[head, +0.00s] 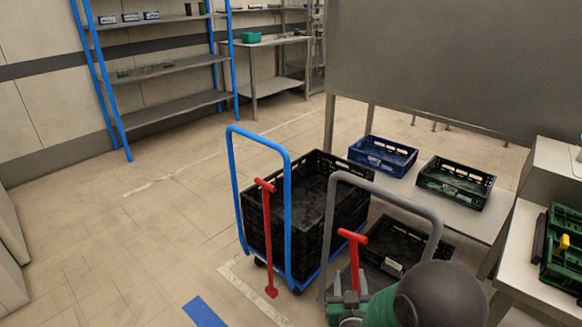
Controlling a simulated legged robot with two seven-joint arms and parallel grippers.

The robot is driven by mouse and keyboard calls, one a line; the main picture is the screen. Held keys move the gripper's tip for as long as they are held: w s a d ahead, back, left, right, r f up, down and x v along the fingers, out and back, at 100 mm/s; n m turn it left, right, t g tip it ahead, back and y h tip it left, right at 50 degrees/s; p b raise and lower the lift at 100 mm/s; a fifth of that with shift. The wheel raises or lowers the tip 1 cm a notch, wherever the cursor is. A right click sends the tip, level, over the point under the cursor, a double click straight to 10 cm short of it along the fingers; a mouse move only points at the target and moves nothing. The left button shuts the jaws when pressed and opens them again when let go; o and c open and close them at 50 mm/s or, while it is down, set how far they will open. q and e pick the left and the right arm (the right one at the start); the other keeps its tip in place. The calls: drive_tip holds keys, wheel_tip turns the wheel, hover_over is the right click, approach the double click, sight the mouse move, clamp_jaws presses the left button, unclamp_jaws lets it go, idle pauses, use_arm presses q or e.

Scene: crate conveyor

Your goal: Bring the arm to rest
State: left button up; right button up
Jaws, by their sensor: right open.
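My right arm comes in at the bottom right, with a large dark rounded link and a green ribbed section. My right gripper (347,297) is at the bottom edge, pointing left, beside the lower end of a red T-shaped handle (354,255). It is open, and I see nothing held in it. The arm hides part of the floor and the lower part of a grey hoop-handled cart (412,203). I cannot tell whether the gripper touches the red handle. My left gripper is not in view.
A blue-handled cart (233,165) carries black crates (328,228); another black crate (393,243) lies beside it. A blue crate (383,154) and a black-green crate (455,183) stand on a light surface. A table (518,245) is right.

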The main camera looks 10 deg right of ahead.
drive_tip(key=s+a+f+n+g+y, duration=0.1)
drive_tip(key=s+f+g+y, duration=0.15)
drive_tip(key=s+g, duration=0.55)
drive_tip(key=s+a+f+g+y, duration=0.25)
drive_tip(key=s+g, duration=0.25)
drive_tip(key=s, duration=0.8)
drive_tip(key=w+a+p+v, duration=0.1)
drive_tip(key=w+p+v, duration=0.1)
drive_tip(key=p+v, duration=1.1)
drive_tip(key=w+a+r+p+v, duration=0.1)
drive_tip(key=w+p+v, duration=0.2)
drive_tip(key=p+v, duration=1.1)
drive_tip(key=shift+w+d+r+h+p, duration=0.3)
drive_tip(key=shift+w+d+h+p, duration=0.1)
drive_tip(key=shift+w+p, duration=0.25)
